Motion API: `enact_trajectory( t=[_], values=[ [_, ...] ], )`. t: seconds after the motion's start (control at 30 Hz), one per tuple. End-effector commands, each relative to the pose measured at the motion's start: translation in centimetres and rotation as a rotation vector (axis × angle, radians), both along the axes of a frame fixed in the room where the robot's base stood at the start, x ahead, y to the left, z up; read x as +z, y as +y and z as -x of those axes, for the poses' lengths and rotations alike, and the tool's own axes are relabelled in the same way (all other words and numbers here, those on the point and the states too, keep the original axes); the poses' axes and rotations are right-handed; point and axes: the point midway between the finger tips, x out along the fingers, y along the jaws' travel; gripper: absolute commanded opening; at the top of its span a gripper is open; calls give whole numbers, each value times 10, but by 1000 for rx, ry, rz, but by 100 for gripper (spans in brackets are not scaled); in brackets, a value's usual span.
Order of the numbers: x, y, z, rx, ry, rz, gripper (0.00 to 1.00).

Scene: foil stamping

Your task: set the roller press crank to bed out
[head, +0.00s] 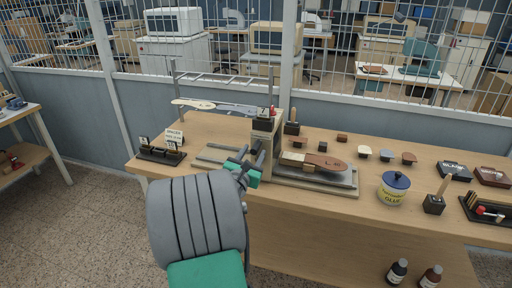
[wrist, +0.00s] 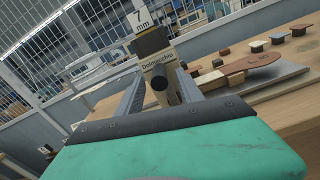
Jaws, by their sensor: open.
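The roller press has a pale upright post (head: 265,145), seen with lettering in the wrist view (wrist: 158,63). A dark round knob (wrist: 160,84), which looks like the end of the crank handle, points toward the wrist camera. My gripper (head: 252,156) is open in front of the post. In the wrist view its two grey fingers stand either side of the knob; I cannot tell if they touch it. The grey press bed (head: 335,184) lies right of the post, with a brown leather-like paddle (head: 327,162) on it. My gripper and arm hide most of the crank in the head view.
A small sign and dark tray (head: 162,155) are at the left table end.

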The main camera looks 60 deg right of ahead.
Motion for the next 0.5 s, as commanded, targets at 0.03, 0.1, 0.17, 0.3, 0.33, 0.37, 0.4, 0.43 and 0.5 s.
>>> enact_trajectory(
  t=[0.03,0.1,0.17,0.3,0.33,0.37,0.4,0.43,0.5],
  values=[
    [2,-11,0,-3,-1,-1,44],
    [2,-21,-3,-2,-1,-2,44],
    [1,-28,-4,-1,-3,-2,44],
    [1,-35,-6,1,-3,0,44],
    [1,-35,-6,2,-4,0,44],
    [1,-35,-6,2,-4,0,44],
    [1,-35,-6,2,-4,0,44],
    [1,-35,-6,2,-4,0,44],
    [0,-34,-6,2,-4,-1,43]
  ],
)
